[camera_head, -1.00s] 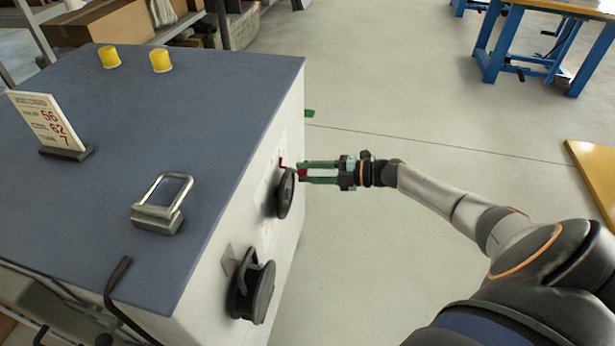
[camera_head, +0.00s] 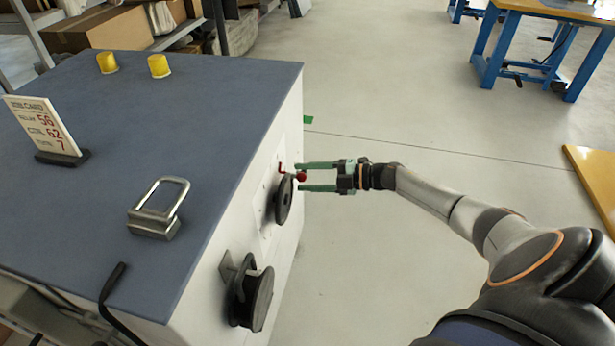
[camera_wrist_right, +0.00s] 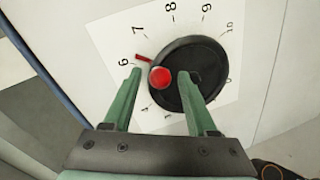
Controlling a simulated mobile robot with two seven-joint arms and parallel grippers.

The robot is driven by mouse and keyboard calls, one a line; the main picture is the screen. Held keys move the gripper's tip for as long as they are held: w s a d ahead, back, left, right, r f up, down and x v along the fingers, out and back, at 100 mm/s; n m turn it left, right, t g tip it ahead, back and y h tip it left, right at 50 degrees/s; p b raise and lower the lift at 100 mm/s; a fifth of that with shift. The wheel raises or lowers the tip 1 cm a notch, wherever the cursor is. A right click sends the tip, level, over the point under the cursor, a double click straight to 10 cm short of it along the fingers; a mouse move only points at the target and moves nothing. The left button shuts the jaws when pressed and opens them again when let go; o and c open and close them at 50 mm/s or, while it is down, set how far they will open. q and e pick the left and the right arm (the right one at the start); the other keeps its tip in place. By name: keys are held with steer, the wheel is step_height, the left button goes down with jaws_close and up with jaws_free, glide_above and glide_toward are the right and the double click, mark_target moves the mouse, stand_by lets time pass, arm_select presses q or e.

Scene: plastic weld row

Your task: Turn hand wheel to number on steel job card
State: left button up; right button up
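The black hand wheel (camera_head: 284,200) is on the white side of the cabinet. In the right wrist view the wheel (camera_wrist_right: 205,80) covers part of a dial with printed numbers. Its red knob (camera_wrist_right: 161,77) is at the rim, and a red pointer (camera_wrist_right: 144,58) lies between 6 and 7, closer to 6. My right gripper (camera_head: 300,177) is open, its green fingers apart on either side of the knob, with gaps visible. The job card (camera_head: 42,124) stands on the cabinet top with red numbers 56, 62 and 7. My left gripper is not in view.
A second black wheel or reel (camera_head: 252,298) projects from the cabinet's near side. A metal handle (camera_head: 158,210) and two yellow caps (camera_head: 158,66) are on the blue-grey top (camera_head: 200,120). A blue-legged bench (camera_head: 495,45) stands far back.

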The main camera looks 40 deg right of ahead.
steer(key=shift+o, duration=0.2)
steer(key=p+v, duration=0.1)
steer(key=v, duration=1.1)
steer(key=shift+s+d, duration=0.15)
steer(key=shift+d, duration=0.05)
steer(key=shift+r, duration=0.1)
